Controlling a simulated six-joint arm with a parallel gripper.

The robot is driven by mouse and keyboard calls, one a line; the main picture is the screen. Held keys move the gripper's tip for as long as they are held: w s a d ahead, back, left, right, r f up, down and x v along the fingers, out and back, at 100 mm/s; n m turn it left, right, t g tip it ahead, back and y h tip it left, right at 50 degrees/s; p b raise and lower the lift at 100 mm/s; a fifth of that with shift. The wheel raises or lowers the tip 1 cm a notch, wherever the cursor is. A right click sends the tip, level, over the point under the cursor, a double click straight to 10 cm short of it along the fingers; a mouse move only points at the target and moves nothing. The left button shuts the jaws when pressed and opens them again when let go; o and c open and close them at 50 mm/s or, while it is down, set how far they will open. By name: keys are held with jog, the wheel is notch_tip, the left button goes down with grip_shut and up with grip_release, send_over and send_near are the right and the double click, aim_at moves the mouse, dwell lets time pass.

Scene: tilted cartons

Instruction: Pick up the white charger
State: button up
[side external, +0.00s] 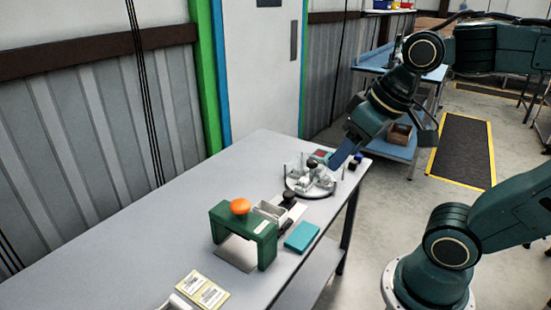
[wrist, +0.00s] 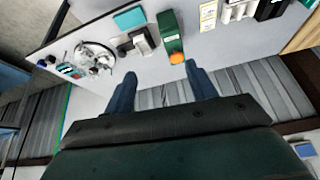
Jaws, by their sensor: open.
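My gripper (wrist: 162,82) is open and empty, its two blue fingers wide apart in the wrist view. In the side view its blue finger (side external: 345,152) is above the far end of the table, beside the round plate. A white object (wrist: 238,11) lies at the top of the wrist view, past the yellow-and-white card. A white piece (side external: 178,302) also shows at the bottom edge of the side view, partly cut off. It may be the white charger; I cannot tell for sure. My gripper is well apart from it.
Black items (wrist: 268,9) lie beside the white object. A corrugated wall flanks the table.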

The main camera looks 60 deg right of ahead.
jog(key=w+d+r+m+g, duration=0.1)
jog(key=w+d+m, duration=0.4)
jog(key=w, duration=0.5)
jog(key=m+g, duration=0.4)
jog(key=m, duration=0.8)
send_over(304, 179)
notch_tip(304, 179, down, 20)
jog(key=shift+s, duration=0.1)
jog(key=shift+f, duration=4.2)
